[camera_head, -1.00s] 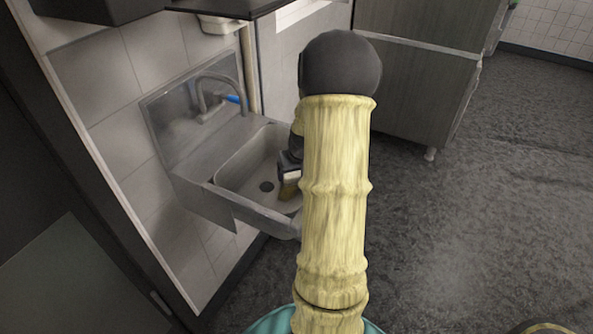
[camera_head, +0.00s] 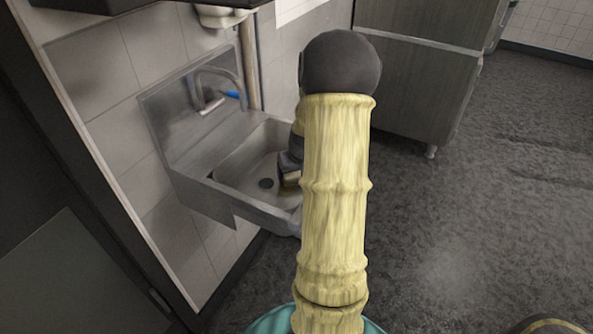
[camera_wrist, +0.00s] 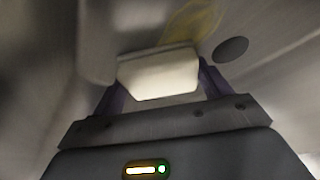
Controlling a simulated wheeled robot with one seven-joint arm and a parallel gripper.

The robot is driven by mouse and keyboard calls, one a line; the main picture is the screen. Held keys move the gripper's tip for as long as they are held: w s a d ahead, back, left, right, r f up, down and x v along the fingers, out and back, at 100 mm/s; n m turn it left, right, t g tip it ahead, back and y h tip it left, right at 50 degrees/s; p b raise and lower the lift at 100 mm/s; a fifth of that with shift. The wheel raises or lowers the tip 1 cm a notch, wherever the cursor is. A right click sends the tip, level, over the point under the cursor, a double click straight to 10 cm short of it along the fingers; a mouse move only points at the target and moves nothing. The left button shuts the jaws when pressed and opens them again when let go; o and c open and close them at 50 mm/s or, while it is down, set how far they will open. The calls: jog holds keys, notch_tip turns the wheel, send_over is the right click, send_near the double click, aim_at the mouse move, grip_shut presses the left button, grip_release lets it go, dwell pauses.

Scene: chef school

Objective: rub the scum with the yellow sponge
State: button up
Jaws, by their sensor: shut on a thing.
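My gripper (camera_head: 288,172) is inside the metal sink basin, partly hidden by my own arm in the head view. In the wrist view my gripper (camera_wrist: 158,88) is shut on the sponge (camera_wrist: 160,72), which looks pale cream here. The sponge is low over the basin floor; I cannot tell if it touches. A dull yellow stain, likely the scum (camera_wrist: 190,30), lies on the basin floor just beyond the sponge.
The sink (camera_head: 222,186) is fixed to a tiled wall, with a curved tap (camera_head: 212,75) at its back. A tall dark cabinet (camera_head: 415,95) stands behind to the right. Open grey floor (camera_head: 470,220) lies to the right.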

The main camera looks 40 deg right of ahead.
aim_at(289, 182)
jog(key=shift+a, duration=0.1)
jog(key=shift+s+a+r, duration=0.1)
jog(key=shift+s+a, duration=0.3)
jog(key=shift+a, duration=0.5)
jog(key=shift+s+a, duration=0.35)
jog(key=shift+a, duration=0.5)
jog(key=shift+s+a+b, duration=0.15)
jog(key=shift+s+a, duration=0.1)
jog(key=shift+a, duration=0.4)
jog(key=shift+s+a+b, duration=0.1)
jog(key=shift+s+a, duration=0.2)
jog(key=shift+a, duration=0.3)
jog(key=shift+s+a+b, duration=0.15)
jog(key=shift+s+a, duration=0.1)
jog(key=shift+a, duration=0.4)
jog(key=shift+d, duration=0.1)
jog(key=shift+w+d+f+p, duration=0.1)
jog(key=shift+w+d, duration=0.15)
jog(key=shift+d, duration=0.35)
jog(key=shift+w+d+f+p, duration=0.1)
jog(key=shift+w+d, duration=0.15)
jog(key=shift+d, duration=0.35)
jog(key=shift+w+d+p, duration=0.1)
jog(key=shift+w+d, duration=0.15)
jog(key=shift+d, duration=0.35)
